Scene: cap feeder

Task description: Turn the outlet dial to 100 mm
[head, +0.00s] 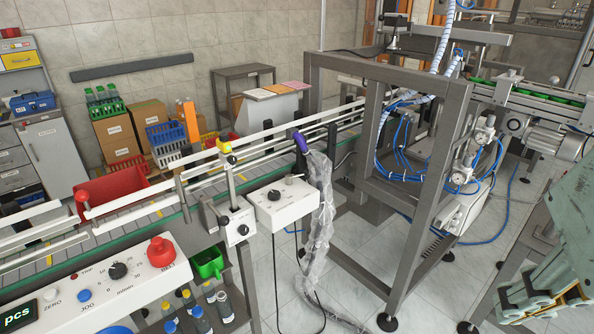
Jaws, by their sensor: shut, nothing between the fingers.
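Several dials show in the head view, and I cannot read which is the outlet dial or any mm scale. A small white box on the rail post carries a small dark dial (243,230). The white control box (286,204) to its right carries a black knob (274,196) and a small lever. My gripper (512,302) is at the lower right, shut and empty, far from these dials. Part of it is cut off by the right edge.
The conveyor (160,208) runs behind the dials with a red bin (110,193) beside its rails. A red stop button (161,251) stands on the panel.

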